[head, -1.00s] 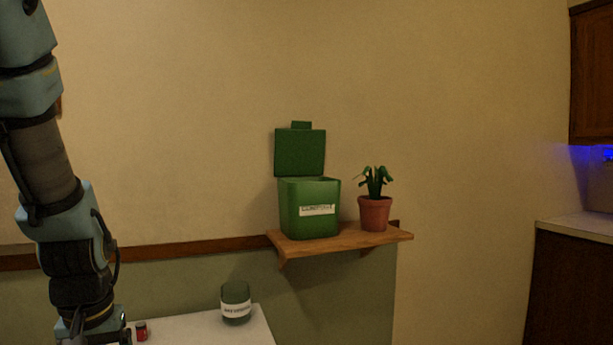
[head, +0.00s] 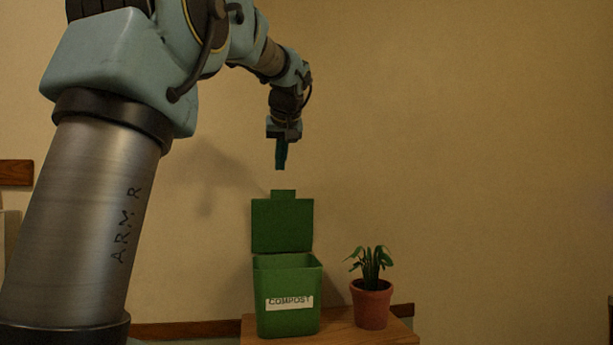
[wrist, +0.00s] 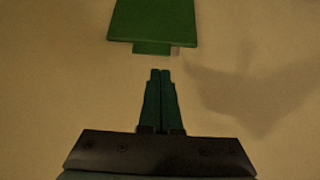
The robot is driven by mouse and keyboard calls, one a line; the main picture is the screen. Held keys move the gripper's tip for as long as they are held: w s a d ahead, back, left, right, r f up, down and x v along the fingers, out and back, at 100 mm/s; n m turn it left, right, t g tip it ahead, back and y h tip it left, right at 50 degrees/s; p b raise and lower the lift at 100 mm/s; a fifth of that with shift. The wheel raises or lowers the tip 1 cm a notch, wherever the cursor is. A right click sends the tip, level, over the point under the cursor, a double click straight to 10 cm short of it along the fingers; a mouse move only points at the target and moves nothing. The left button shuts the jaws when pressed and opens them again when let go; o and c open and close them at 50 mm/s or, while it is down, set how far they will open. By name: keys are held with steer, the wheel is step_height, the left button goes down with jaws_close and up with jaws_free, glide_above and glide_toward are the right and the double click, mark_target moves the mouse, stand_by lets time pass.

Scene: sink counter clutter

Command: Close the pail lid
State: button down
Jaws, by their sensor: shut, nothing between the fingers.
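The green pail (head: 289,300) with a white COMPOST label stands upright on a wooden wall shelf. Its green lid (head: 282,226) stands open, upright at the back of the pail, with a small tab on its top edge. My gripper (head: 281,167) points down above the lid tab in the head view, with a small gap between them. In the wrist view, my gripper's fingers (wrist: 160,73) are together and empty, and the lid (wrist: 154,20) with its tab lies just beyond the tips, apart from them.
A potted plant (head: 371,290) in a terracotta pot stands on the shelf (head: 346,334) to the right of the pail. The wall is close behind. The space above the pail is free apart from my arm.

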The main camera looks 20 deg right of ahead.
mark_target(281, 183)
steer(key=p+x, duration=0.1)
steer(key=x, duration=0.2)
steer(key=p+x, duration=0.1)
steer(key=x, duration=0.2)
steer(key=d+p+x, duration=0.1)
steer(key=x, duration=0.2)
steer(key=shift+w+r+p, duration=0.3)
steer(key=shift+w+p, duration=0.05)
steer(key=shift+w, duration=0.05)
steer(key=shift+f, duration=0.1)
